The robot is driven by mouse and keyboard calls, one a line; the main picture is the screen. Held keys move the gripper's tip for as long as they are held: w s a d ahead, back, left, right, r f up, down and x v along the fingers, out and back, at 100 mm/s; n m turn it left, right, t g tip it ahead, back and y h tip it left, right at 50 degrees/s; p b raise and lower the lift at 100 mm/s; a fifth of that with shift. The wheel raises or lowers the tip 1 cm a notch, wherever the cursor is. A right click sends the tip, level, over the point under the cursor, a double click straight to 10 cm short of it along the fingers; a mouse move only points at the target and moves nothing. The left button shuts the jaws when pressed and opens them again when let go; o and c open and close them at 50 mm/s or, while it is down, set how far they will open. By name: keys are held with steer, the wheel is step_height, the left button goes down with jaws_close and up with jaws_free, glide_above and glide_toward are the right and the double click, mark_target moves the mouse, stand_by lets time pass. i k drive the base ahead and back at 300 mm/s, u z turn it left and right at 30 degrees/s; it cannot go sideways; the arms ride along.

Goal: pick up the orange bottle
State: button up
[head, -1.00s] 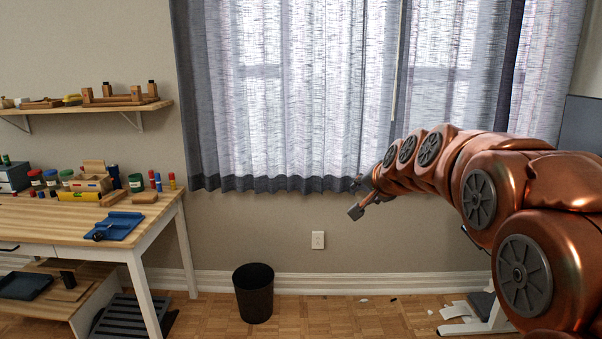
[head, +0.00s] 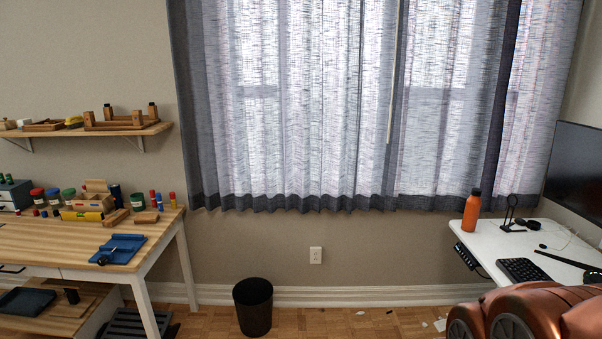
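An orange bottle (head: 471,212) with a dark cap stands upright near the far left corner of the white standing desk (head: 485,240) at the right of the head view. Only part of my copper arm shows, low at the bottom right in front of the desk. My gripper is out of view, so its state and its distance from the bottle do not show.
The desk also bears a black stand (head: 511,213), a keyboard (head: 523,270) and a monitor (head: 574,172). A black waste bin (head: 253,306) stands on the floor. A wooden workbench (head: 65,245) with jars and tools is at left. The floor between shows scattered scraps.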

mark_target(473, 204)
steer(key=z, duration=0.65)
steer(key=i, duration=2.6)
steer(key=u, duration=0.65)
